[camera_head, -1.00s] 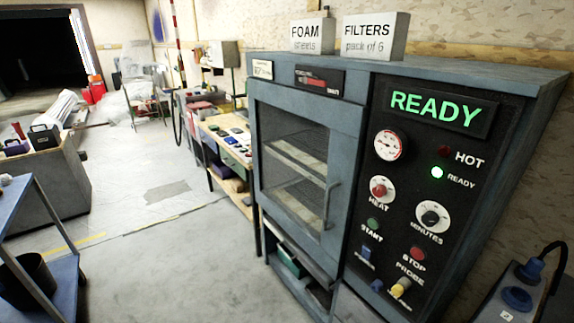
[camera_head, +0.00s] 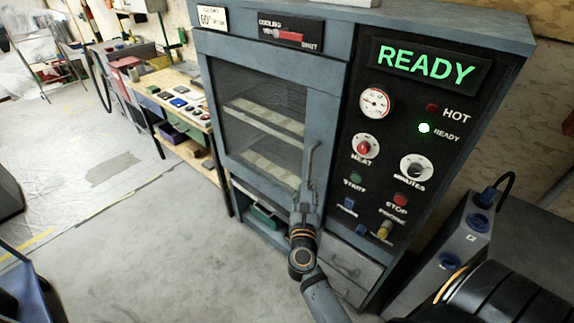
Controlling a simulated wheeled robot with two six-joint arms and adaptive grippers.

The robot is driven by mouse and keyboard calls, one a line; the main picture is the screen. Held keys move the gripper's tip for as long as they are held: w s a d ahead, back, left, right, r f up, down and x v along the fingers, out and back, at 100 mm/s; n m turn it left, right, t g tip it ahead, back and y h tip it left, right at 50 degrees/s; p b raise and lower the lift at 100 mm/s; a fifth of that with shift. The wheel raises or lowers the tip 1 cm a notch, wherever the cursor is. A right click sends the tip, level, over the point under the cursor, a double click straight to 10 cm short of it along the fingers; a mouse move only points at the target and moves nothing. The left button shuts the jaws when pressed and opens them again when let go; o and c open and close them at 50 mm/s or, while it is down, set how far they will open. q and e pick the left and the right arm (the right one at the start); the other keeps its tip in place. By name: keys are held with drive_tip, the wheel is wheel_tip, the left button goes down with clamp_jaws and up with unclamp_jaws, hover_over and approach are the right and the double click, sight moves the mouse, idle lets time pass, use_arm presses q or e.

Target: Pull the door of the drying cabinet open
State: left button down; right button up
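The drying cabinet (camera_head: 355,62) stands in front of me with a lit green READY display (camera_head: 426,63). Its grey-framed door (camera_head: 325,110) looks closed, and racks show through the dark window (camera_head: 258,110). A thin upright handle (camera_head: 312,160) is on the door's right side. My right gripper (camera_head: 308,190) is at the lower end of this handle, overlapping it in the picture. Its fingers are too small and hidden to tell whether they are open, shut or touching the handle. My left gripper is out of view.
The control panel (camera_head: 395,150) with knobs and buttons is right of the door. A grey box with blue sockets (camera_head: 468,235) stands at the right. A workbench (camera_head: 165,95) is behind to the left.

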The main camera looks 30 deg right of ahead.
sight(309, 172)
drive_tip(key=p+x, duration=0.1)
drive_tip(key=x, duration=0.4)
drive_tip(key=p+x, duration=0.1)
drive_tip(key=x, duration=0.4)
drive_tip(key=shift+d, duration=0.4)
clamp_jaws()
